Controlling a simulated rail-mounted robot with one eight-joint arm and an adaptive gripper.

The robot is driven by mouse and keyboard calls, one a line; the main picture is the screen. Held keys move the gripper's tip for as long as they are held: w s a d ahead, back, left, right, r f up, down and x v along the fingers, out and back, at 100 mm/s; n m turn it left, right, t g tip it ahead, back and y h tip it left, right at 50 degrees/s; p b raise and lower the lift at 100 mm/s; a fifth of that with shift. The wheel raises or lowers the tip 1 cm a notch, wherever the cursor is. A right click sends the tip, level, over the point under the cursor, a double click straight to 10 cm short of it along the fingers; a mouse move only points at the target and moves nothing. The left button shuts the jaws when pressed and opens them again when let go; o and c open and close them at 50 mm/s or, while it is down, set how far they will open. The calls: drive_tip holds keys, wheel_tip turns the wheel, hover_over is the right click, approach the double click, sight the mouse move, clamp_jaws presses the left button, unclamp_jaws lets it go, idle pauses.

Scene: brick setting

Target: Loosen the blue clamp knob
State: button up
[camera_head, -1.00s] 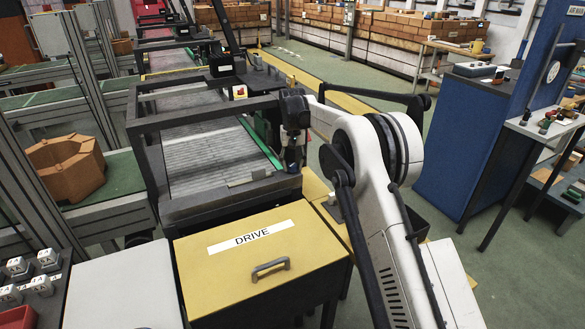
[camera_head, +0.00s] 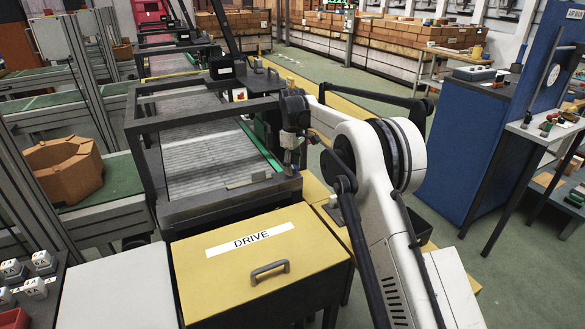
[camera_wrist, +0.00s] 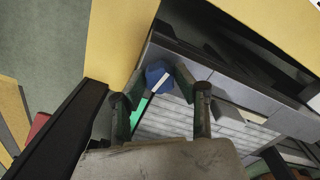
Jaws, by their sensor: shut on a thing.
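The blue clamp knob (camera_wrist: 155,72) shows in the wrist view, with a white mark across it. It sits at the corner of the conveyor frame, beside a green strip. My gripper (camera_wrist: 157,78) has its two dark green fingers on either side of the knob, closed on it. In the head view my gripper (camera_head: 292,158) points down at the near right corner of the conveyor (camera_head: 220,130). The knob is too small and covered to make out there.
A yellow box marked DRIVE (camera_head: 225,270), with a grey handle, stands in front of the conveyor. A blue panel (camera_head: 465,140) stands at the right. Green floor is open between it and my arm.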

sight(293, 167)
drive_tip(key=shift+n, duration=0.6)
drive_tip(key=o, duration=1.1)
drive_tip(key=shift+r, duration=0.15)
wheel_tip(293, 167, up, 12)
drive_tip(key=shift+f, duration=0.15)
